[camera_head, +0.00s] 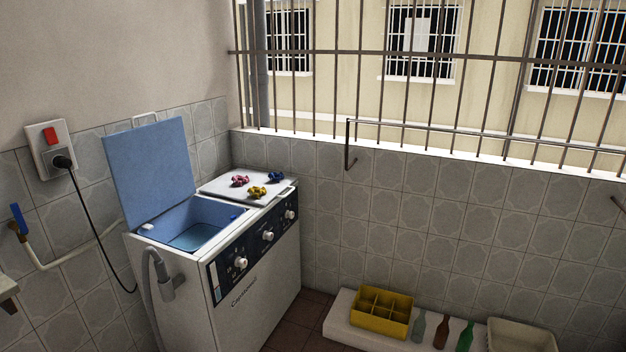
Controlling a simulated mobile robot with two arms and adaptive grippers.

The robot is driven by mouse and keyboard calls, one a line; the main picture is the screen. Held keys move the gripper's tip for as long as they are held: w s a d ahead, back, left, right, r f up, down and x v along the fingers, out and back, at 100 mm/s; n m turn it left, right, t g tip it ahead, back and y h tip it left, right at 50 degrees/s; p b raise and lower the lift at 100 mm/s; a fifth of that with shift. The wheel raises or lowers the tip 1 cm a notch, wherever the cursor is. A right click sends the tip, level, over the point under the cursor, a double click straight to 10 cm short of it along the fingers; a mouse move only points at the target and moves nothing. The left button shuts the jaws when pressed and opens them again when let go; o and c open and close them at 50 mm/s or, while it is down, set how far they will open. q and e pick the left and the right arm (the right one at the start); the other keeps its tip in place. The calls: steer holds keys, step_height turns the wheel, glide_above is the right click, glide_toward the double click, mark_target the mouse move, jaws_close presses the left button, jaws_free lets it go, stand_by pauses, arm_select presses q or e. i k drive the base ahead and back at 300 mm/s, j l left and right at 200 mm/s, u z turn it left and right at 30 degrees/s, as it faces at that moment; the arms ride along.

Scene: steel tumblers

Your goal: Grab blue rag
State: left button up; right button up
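The blue rag (276,178) lies crumpled on the white right-hand top (222,188) of the washing machine, toward its back right corner. A pink rag (240,180) lies to its left and a yellow rag (257,192) lies in front of it, close by. The rags appear apart from each other. Neither of my grippers is in the head view.
The washing machine's blue lid (149,172) stands open over its tub (192,238). On a low white ledge are a yellow crate (382,325), several bottles (441,331) and a pale basin (520,338). A towel rail (440,127) juts from the wall.

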mark_target(275, 177)
steer(key=i, duration=2.05)
